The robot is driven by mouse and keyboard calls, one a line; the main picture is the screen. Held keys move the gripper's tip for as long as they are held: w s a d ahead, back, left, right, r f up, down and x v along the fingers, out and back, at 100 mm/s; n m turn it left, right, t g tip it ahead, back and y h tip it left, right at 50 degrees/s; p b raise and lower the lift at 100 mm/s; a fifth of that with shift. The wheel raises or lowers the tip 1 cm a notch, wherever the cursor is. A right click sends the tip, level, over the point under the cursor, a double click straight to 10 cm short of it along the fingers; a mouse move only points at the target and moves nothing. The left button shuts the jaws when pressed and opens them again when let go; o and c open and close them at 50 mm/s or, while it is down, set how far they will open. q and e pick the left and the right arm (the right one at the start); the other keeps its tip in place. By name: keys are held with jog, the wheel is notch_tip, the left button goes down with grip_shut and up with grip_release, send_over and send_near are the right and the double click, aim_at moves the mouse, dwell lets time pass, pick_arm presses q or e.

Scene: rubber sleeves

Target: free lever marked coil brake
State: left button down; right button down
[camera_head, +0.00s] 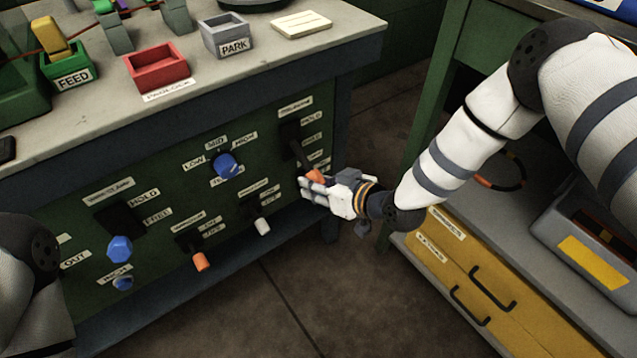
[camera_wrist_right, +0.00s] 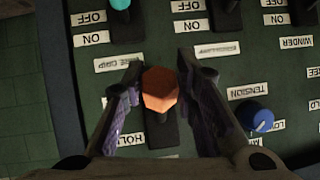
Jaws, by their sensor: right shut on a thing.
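My right gripper (camera_head: 316,186) is shut on the orange knob (camera_head: 315,175) of a lever at the right end of the green panel (camera_head: 160,205). HOLD (camera_head: 311,115) and FREE (camera_head: 312,138) labels sit beside this lever's dark housing (camera_head: 290,131). The lever slants down from the housing. In the right wrist view the orange knob (camera_wrist_right: 160,90) sits between the two fingers. The lever's name plate is too small to read. Another lever with a blue knob (camera_head: 120,249), also marked HOLD and FREE, is at the left. My left gripper is out of view.
A blue tension dial (camera_head: 226,165), an orange-handled switch (camera_head: 201,261) and a white-handled switch (camera_head: 263,226) are on the same panel. Bins, including a red one (camera_head: 156,68), stand on the bench top above. Yellow drawers (camera_head: 480,280) are at the right.

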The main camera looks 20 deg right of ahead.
jog(key=shift+f, duration=0.15)
dwell(0.4)
jog(key=c, duration=1.2)
grip_release()
jog(key=shift+w, duration=0.15)
jog(key=shift+c, duration=0.2)
jog(key=v, duration=1.2)
jog(key=shift+f, duration=0.15)
